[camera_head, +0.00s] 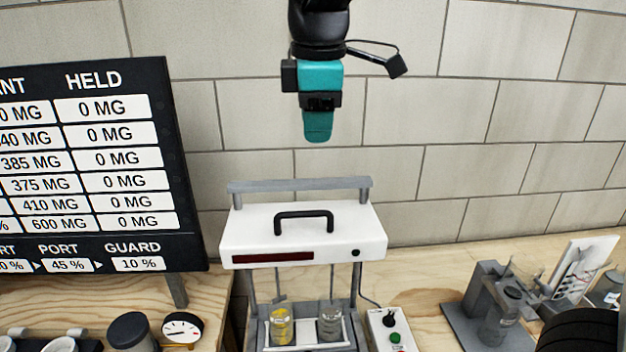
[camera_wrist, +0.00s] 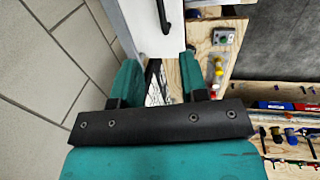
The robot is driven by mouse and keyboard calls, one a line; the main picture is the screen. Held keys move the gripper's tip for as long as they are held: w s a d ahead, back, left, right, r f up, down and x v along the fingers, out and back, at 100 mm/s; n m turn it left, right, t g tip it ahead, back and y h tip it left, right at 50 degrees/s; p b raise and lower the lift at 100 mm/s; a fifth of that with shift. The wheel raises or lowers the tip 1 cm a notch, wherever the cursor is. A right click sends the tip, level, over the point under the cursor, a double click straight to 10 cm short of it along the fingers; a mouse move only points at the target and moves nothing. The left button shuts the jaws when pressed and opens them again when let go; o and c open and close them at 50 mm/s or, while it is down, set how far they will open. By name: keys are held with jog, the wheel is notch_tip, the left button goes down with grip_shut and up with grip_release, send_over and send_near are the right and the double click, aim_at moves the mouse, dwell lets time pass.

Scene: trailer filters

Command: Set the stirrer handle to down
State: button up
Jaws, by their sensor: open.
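My gripper (camera_head: 318,135) hangs above the head, pointing down, apart from the handle. In the wrist view, the two teal fingers (camera_wrist: 160,78) are spread with nothing held, and the black handle (camera_wrist: 163,15) shows at the top edge.
A black board (camera_head: 186,180) with white labels stands at left. A small control box (camera_head: 390,330) with a green button sits right of the stirrer. Grey equipment (camera_head: 490,310) stands farther right. A block wall rises behind; the air around my gripper is clear.

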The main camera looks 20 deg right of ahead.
aim_at(314, 211)
jog(key=w+f, duration=0.1)
jog(key=f, duration=0.4)
jog(key=w+f+p, duration=0.1)
jog(key=f, duration=0.5)
jog(key=w+d+f+p, duration=0.1)
jog(key=f, duration=0.5)
jog(key=shift+w, duration=0.1)
grip_shut()
